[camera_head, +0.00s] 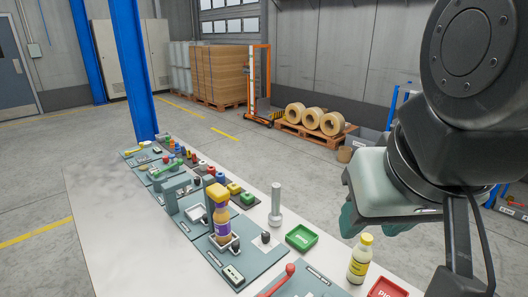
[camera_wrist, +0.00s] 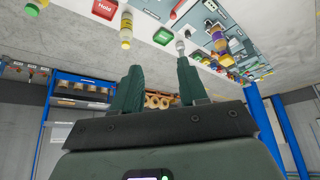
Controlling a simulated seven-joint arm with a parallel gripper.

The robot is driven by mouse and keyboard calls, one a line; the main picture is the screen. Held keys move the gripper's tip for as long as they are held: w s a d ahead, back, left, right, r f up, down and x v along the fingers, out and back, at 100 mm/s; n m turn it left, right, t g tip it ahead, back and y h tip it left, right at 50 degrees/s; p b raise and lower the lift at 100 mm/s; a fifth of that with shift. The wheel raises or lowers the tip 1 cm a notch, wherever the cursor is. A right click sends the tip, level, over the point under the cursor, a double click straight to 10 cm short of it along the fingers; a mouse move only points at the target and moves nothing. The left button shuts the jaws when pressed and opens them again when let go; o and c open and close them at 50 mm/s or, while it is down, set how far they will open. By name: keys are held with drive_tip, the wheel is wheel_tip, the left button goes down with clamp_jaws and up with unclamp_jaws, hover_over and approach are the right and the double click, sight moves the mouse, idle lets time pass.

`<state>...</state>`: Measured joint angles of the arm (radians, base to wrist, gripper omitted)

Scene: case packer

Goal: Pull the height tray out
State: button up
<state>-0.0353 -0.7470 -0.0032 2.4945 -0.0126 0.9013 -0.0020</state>
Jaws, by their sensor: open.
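Several grey-green station plates line the table, and I cannot read which one is the height station. A small white tray (camera_head: 197,213) sits by a grey arch-like fixture (camera_head: 174,189). A nearer white tray (camera_head: 233,240) holds an upright yellow-capped bottle with a purple label (camera_head: 222,217); either could be the height tray. My gripper (camera_head: 350,222) is right of these stations, apart from them, above the table's right side. In the wrist view my gripper (camera_wrist: 159,66) is open, with nothing between its fingers. The stations show at the top right there.
A green tray (camera_head: 302,237), a yellow bottle (camera_head: 360,258) and a red tray (camera_head: 387,288) stand near my gripper. A pale post (camera_head: 275,205) rises beside the stations. A red handle (camera_head: 278,279) is at the front. The table's left side (camera_head: 120,235) is clear.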

idle(0.4)
drive_tip(key=shift+o, duration=1)
drive_tip(key=shift+w+a, duration=0.1)
drive_tip(key=shift+w, duration=0.25)
drive_tip(key=n+g+y, duration=0.4)
drive_tip(key=n+g, duration=0.2)
drive_tip(key=n, duration=1.2)
hover_over(236, 243)
drive_tip(key=d, duration=0.5)
wheel_tip(236, 243, down, 31)
drive_tip(key=x, duration=1.1)
drive_tip(key=shift+w+a, duration=0.2)
drive_tip(key=shift+a, duration=0.2)
